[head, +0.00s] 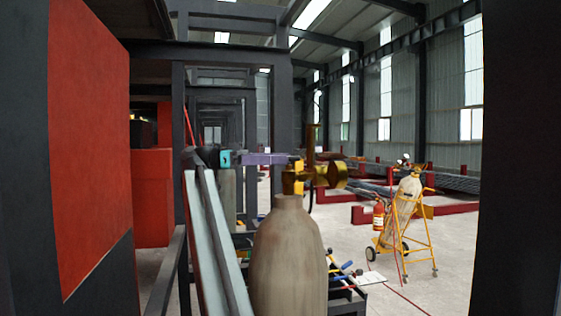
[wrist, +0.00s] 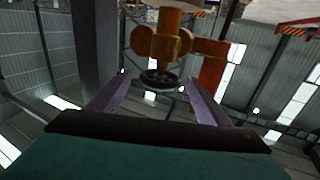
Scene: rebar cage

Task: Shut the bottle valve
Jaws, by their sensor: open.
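A tall, dull beige gas bottle (head: 289,262) stands upright close in front in the head view. A brass valve (head: 320,176) sits on its neck. In the wrist view the valve body (wrist: 163,42) hangs down from the top edge, with a dark round handwheel (wrist: 159,80) at its lower end. My gripper (head: 284,159) reaches in from the left at the height of the valve top. Its two lilac fingers (wrist: 158,76) are apart, one on each side of the handwheel in the picture. I cannot tell whether they touch it. The handwheel is not clear in the head view.
A yellow trolley (head: 407,236) with another bottle and a red fire extinguisher (head: 379,216) stand on the open floor at right. Dark posts flank the head view, with a red panel (head: 85,140) at left. Tools lie on a low surface (head: 346,291) behind the bottle.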

